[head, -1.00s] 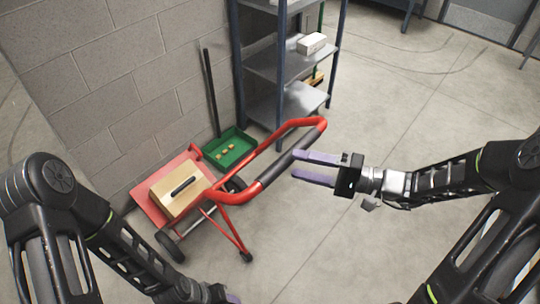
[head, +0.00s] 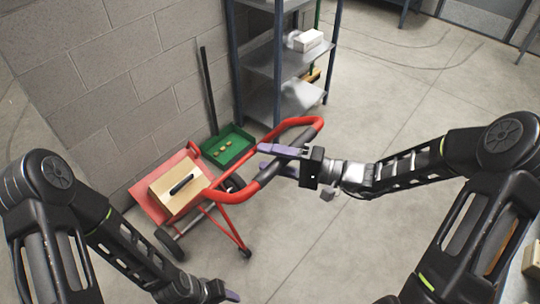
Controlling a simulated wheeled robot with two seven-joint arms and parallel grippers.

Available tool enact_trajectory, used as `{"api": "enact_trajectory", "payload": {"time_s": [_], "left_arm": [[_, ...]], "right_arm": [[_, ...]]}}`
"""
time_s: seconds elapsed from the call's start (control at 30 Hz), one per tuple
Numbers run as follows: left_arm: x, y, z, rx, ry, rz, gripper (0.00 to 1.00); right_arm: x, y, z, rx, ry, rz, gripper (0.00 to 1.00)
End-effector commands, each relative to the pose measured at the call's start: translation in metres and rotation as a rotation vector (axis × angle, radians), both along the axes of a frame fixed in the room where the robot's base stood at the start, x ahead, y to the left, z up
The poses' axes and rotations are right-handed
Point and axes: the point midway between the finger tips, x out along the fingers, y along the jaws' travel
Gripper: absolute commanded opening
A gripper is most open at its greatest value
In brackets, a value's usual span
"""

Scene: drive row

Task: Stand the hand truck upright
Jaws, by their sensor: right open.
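The red hand truck (head: 228,222) leans back at a tilt, with dark wheels and a red leg at the floor. Its red loop handle (head: 236,196) has a black grip (head: 271,170) and points to the right. A light wooden box (head: 168,197) with a black handle sits on its red plate (head: 145,202). My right gripper (head: 263,157) is open at the handle, its purple fingers across the black grip, which shows partly between them. Contact cannot be told. My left gripper (head: 230,296) is low at the bottom edge, apart from the truck; its jaws are mostly hidden.
A green tray (head: 230,151) with small pieces lies by the block wall (head: 120,80), beside a dark upright pole (head: 208,90). A metal shelf rack (head: 275,62) with a white box (head: 308,39) stands behind the handle.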

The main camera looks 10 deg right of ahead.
Motion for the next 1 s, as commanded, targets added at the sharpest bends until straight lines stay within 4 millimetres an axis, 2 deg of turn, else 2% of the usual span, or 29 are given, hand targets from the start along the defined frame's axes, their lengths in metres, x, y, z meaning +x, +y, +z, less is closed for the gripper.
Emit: {"api": "enact_trajectory", "payload": {"time_s": [0.2,0.8,1.0], "left_arm": [[-0.0001,0.0000,-0.0003,0.000,0.000,0.000,0.50],[-0.0001,-0.0001,-0.0003,0.000,0.000,0.000,0.50],[-0.0001,-0.0001,-0.0003,0.000,0.000,0.000,0.50]], "right_arm": [[0.0001,0.0000,-0.0001,0.000,0.000,0.000,0.49],[-0.0001,-0.0003,-0.0002,0.000,0.000,0.000,0.00],[-0.0001,-0.0003,-0.0004,0.000,0.000,0.000,0.00]]}}
